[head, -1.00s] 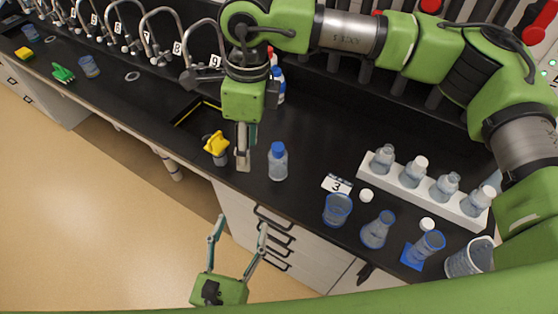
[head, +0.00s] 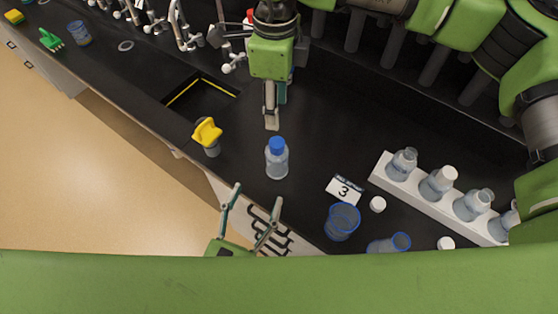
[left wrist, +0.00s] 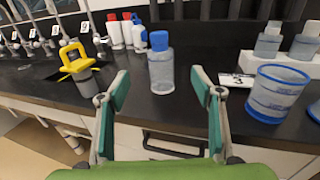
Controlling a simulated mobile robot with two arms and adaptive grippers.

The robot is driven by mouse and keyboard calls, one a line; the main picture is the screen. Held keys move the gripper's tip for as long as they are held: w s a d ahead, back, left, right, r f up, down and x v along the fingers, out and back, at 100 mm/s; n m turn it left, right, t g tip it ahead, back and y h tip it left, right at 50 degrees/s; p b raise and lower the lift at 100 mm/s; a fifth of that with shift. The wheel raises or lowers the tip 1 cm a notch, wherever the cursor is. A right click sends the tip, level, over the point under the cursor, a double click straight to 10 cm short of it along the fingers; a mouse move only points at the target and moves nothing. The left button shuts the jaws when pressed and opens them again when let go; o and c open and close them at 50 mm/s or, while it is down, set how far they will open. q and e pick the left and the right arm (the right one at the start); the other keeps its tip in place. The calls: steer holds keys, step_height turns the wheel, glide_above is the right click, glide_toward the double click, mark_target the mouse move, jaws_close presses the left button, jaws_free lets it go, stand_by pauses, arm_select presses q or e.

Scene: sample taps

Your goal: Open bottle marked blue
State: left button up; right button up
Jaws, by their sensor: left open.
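The clear bottle with a blue cap (head: 277,160) stands upright on the black bench, and its cap is on. In the left wrist view the bottle (left wrist: 161,68) is straight ahead, between the finger lines but beyond the tips. My left gripper (head: 257,195) is open and empty, just off the bench's front edge, on the near side of the bottle. Its two teal-padded fingers show in the left wrist view (left wrist: 161,90). My right gripper (head: 273,112) points down behind the bottle, apart from it. It is seen edge-on, so its opening is unclear.
A yellow-topped item (head: 207,135) stands left of the bottle, by the sink (head: 203,97). Right are a card marked 3 (head: 343,191), a blue-rimmed beaker (head: 342,221), loose white caps (head: 378,204) and a white rack (head: 385,178) of bottles. Red- and blue-capped bottles (left wrist: 127,32) stand behind.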

mark_target(273, 168)
step_height(273, 168, down, 4)
steer(key=b, duration=0.2)
steer(key=shift+r+b, duration=0.15)
steer(key=shift+b, duration=0.15)
steer(key=shift+w, duration=0.15)
arm_select(q)
steer(key=w+d+f, duration=0.1)
steer(key=w, duration=0.3)
steer(key=w+d+f, duration=0.1)
steer(key=w+d, duration=0.1)
steer(key=w, duration=0.2)
steer(key=w+d+f, duration=0.1)
steer(key=w, duration=0.4)
steer(key=shift+w+d+f, duration=0.1)
steer(key=shift+d+f, duration=0.3)
